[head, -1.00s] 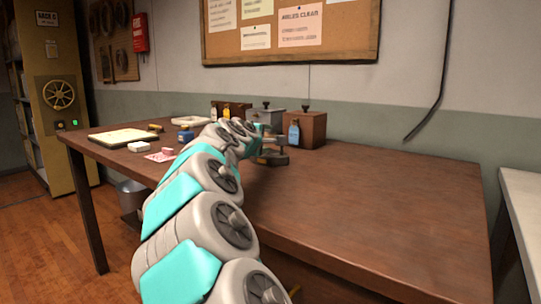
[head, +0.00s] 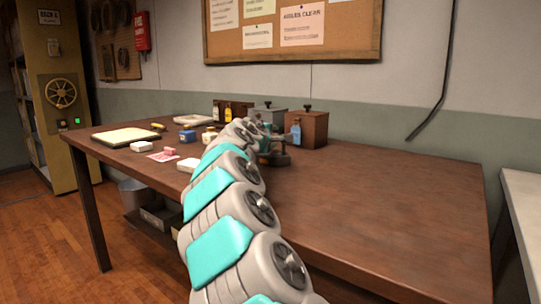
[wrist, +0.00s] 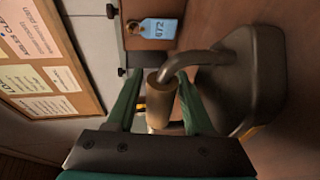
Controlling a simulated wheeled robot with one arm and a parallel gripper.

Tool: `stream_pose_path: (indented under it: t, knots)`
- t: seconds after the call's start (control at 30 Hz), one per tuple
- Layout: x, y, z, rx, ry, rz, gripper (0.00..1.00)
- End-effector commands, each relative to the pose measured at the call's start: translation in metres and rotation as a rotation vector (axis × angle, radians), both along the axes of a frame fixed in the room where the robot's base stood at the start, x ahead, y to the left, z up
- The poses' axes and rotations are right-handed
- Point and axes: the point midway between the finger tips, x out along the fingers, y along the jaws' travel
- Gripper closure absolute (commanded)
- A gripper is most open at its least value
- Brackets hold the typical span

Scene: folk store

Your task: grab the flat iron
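The flat iron (wrist: 245,85) has a dark metal base and a curved metal arm ending in a tan cylindrical handle. It stands on the brown table, and its base shows partly in the head view (head: 279,159) behind my arm. My gripper (wrist: 158,76) has its two green fingers apart, one on each side of the handle. A small gap shows at the left finger; I cannot tell whether the right finger touches the handle. In the head view my arm hides most of the gripper.
A brown box (head: 313,130) with a blue tag (wrist: 159,29) stands just behind the iron, beside a grey box (head: 269,115). Small bottles, a blue item (head: 187,136), a white block (head: 143,146) and a tray (head: 126,136) lie left. The table's right side (head: 400,195) is clear.

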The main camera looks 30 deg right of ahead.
Motion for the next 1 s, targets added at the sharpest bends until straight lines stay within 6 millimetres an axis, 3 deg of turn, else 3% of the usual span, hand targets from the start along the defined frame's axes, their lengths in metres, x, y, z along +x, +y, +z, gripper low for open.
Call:
stream_pose_path:
  t: [0.07,0.43,1.0]
  knots:
    - [0.0,0.0001,0.0,0.0,0.0,0.0,0.58]
    - [0.0,0.0002,-0.0001,0.0,0.0,0.0,1.0]
    - [-0.0001,0.0002,-0.0005,0.001,0.001,0.0,1.0]
